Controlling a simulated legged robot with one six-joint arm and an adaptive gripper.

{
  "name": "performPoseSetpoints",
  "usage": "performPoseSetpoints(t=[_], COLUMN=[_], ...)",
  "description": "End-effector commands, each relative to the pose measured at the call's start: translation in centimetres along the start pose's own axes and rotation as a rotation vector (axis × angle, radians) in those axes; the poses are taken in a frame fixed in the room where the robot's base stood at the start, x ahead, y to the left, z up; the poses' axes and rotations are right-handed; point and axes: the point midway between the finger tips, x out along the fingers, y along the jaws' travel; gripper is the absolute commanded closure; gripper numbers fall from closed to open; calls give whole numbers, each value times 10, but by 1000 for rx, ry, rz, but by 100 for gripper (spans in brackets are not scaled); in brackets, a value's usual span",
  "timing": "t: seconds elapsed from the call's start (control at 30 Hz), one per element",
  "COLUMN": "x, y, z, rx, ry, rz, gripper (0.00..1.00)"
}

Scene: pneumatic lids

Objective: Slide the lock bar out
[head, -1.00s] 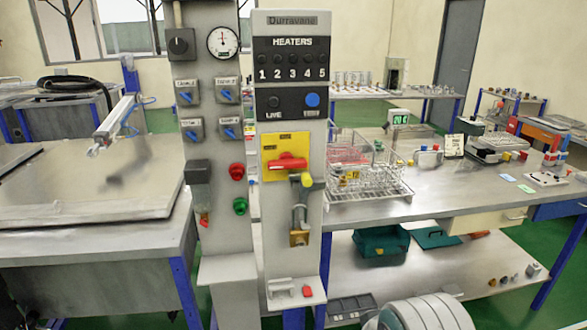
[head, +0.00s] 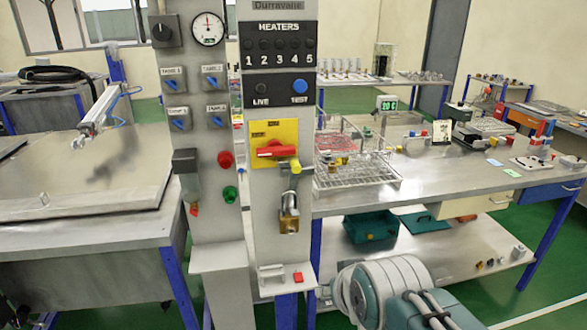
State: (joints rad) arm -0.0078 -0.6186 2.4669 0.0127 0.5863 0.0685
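The grey control column (head: 268,225) stands in the middle of the head view. On it is a yellow plate (head: 287,132) with a red rotary handle (head: 275,151) lying roughly level. A yellow-tipped piece (head: 295,165) sits at the handle's right end. Below it hangs a metal bar-like part (head: 289,199) with a brass padlock-like block (head: 288,224) at its lower end. Which of these is the lock bar I cannot tell for sure. My gripper is not in view; only a rounded part of my arm shows at the bottom right, apart from the handle in the picture.
A second grey panel (head: 204,120) with a gauge, blue switches and red and green buttons adjoins on the left. A bench (head: 440,180) with a wire basket (head: 357,170) stands to the right. A metal table (head: 90,225) is at the left. Green floor shows at the lower right.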

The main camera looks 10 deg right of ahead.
Motion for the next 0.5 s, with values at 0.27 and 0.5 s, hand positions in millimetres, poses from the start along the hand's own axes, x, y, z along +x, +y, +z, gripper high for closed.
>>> performPoseSetpoints(t=[0.27, 0.5], x=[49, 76], y=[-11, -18], z=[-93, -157], rx=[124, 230], ry=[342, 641], rz=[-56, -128], gripper=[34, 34])
